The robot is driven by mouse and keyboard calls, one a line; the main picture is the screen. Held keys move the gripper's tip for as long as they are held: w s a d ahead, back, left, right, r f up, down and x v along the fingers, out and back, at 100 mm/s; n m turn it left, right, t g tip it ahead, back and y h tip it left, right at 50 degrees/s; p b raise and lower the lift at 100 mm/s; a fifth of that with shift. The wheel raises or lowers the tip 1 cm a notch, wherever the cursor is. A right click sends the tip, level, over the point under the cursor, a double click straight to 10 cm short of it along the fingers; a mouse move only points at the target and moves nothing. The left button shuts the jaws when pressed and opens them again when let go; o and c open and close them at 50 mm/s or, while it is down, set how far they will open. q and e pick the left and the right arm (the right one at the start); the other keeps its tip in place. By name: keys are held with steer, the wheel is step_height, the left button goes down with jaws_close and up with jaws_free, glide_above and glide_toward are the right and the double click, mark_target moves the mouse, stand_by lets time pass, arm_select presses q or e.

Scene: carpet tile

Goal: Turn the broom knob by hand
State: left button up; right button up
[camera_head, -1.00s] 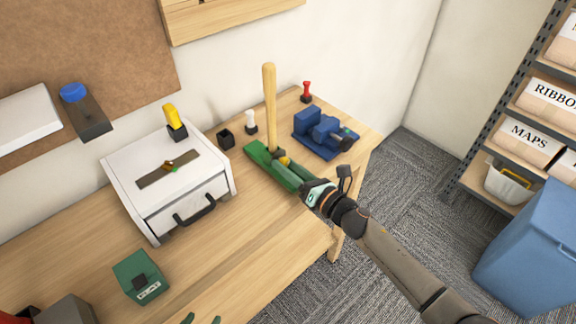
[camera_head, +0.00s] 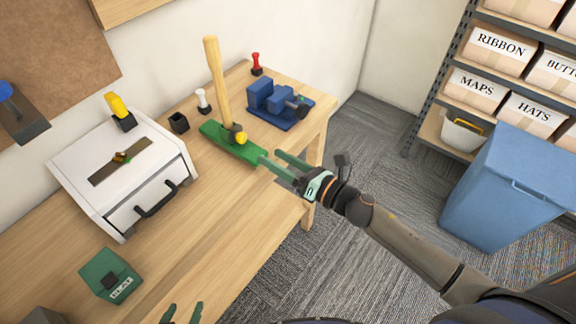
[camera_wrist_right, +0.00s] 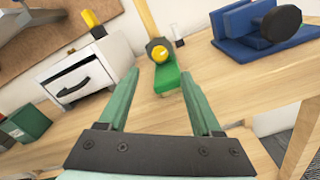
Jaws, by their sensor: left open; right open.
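The broom stands on the table with a tall wooden handle (camera_head: 217,80) rising from a long green head (camera_head: 228,143). Its yellow knob (camera_head: 241,138) sits near the foot of the handle on a dark mount and also shows in the right wrist view (camera_wrist_right: 160,54). My right gripper (camera_head: 269,156) is open and empty, just off the near right end of the green head, its fingers directed toward it. In the right wrist view the knob lies beyond the gap between the fingertips (camera_wrist_right: 160,76). Only the fingertips of my left gripper (camera_head: 186,306) show, open, at the bottom edge.
A blue vise-like device (camera_head: 278,102) stands right of the broom. A red-handled tool (camera_head: 256,64), white-topped item (camera_head: 203,101) and black cup (camera_head: 179,122) stand behind. A white drawer box (camera_head: 125,170) and green box (camera_head: 110,275) are left.

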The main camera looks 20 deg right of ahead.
steer(key=shift+v, duration=1.65)
